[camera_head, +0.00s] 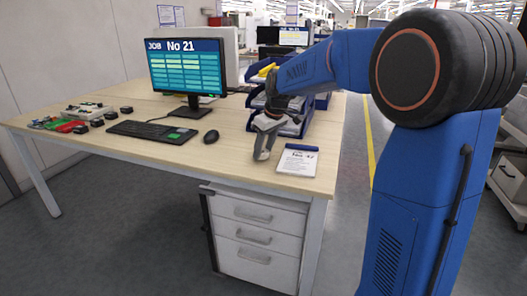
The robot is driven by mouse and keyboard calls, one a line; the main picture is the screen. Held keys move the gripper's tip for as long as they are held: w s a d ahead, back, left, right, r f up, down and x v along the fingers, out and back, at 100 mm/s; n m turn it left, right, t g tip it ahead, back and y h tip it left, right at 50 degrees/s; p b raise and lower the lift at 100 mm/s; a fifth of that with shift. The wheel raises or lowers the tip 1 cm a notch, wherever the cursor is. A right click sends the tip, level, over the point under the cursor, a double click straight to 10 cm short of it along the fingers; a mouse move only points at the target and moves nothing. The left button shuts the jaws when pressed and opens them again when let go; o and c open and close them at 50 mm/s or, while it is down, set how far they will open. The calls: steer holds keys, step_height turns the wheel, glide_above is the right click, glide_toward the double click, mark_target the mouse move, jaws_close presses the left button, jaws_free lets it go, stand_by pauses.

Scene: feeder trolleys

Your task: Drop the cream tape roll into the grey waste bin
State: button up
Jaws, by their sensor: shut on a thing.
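My gripper (262,153) hangs low over the right part of the wooden desk, between the blue trays and the paper card. It is shut on a small pale thing at its fingers. The view is too small to tell whether that is the cream tape roll, or whether it touches the desk. I see no cream tape roll elsewhere on the desk. I cannot make out a grey waste bin in this view.
The desk (150,143) bears a monitor (187,66), keyboard (150,131), mouse (211,136), circuit boards (75,116), blue trays (291,126) and a card (297,160) with a blue marker. A drawer cabinet (255,236) stands underneath. The floor in front is clear.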

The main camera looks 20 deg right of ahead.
steer(key=shift+f, duration=0.45)
steer(key=shift+f, duration=0.1)
steer(key=o, duration=1)
steer(key=v, duration=1.2)
